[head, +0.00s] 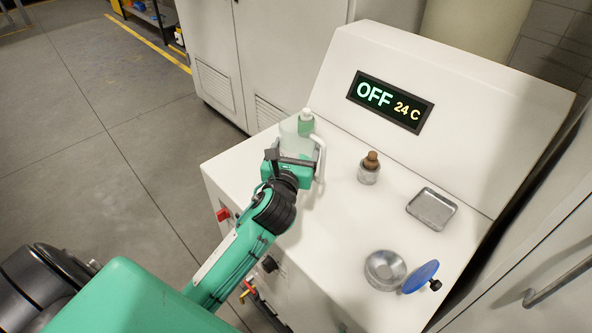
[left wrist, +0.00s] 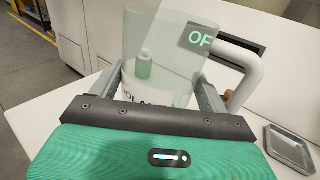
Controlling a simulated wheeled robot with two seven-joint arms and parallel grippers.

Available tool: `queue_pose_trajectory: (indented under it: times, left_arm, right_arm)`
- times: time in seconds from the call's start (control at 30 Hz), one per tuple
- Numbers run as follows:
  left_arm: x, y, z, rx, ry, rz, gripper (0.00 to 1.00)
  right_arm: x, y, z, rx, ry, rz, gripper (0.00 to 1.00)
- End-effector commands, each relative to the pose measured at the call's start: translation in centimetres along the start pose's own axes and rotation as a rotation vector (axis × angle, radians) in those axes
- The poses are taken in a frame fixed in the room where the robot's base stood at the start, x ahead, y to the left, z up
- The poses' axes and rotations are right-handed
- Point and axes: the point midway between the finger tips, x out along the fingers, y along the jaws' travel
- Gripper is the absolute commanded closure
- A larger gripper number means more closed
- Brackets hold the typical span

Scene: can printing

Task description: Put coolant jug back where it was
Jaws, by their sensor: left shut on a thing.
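The coolant jug is a clear, pale container with a white handle and dark lettering; it is upright in the left wrist view (left wrist: 160,45). In the head view the jug (head: 289,132) is at the left end of the white machine top, partly hidden by my gripper. My left gripper (head: 292,163) is shut on the jug, its fingers on either side of it in the left wrist view (left wrist: 158,95). I cannot tell whether the jug's base touches the surface. My right gripper is not in view.
A green bottle (head: 306,122) with a white cap stands just behind the jug. A brown-topped jar (head: 368,170), a metal tray (head: 432,209), a metal bowl (head: 385,270) and a blue disc (head: 421,276) are to the right. The sloped panel's display (head: 390,102) reads OFF 24 C.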

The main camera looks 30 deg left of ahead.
Motion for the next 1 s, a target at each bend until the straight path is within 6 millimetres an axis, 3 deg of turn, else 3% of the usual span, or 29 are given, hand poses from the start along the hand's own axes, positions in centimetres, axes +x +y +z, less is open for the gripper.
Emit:
queue_pose_trajectory:
  times: [0.17, 0.5, 0.93, 0.97, 1.0]
  left_arm:
    - [0.0, 0.0, -2.2, 0.0, -0.002, 0.0, 0.78]
    - [0.0, 0.0, -6.4, 0.0, 0.0, 0.0, 0.78]
    - [0.0, 0.0, -7.0, 0.001, -0.003, -0.001, 0.78]
    - [0.0, 0.0, -7.1, 0.001, -0.002, -0.001, 0.18]
    - [0.0, 0.0, -7.0, 0.001, -0.002, -0.001, 0.1]
  right_arm:
    - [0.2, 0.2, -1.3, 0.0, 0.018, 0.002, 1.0]
    - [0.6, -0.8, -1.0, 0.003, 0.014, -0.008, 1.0]
    - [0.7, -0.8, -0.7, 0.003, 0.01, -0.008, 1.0]
    - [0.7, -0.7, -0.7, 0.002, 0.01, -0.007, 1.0]
    - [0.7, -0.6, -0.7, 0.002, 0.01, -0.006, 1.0]
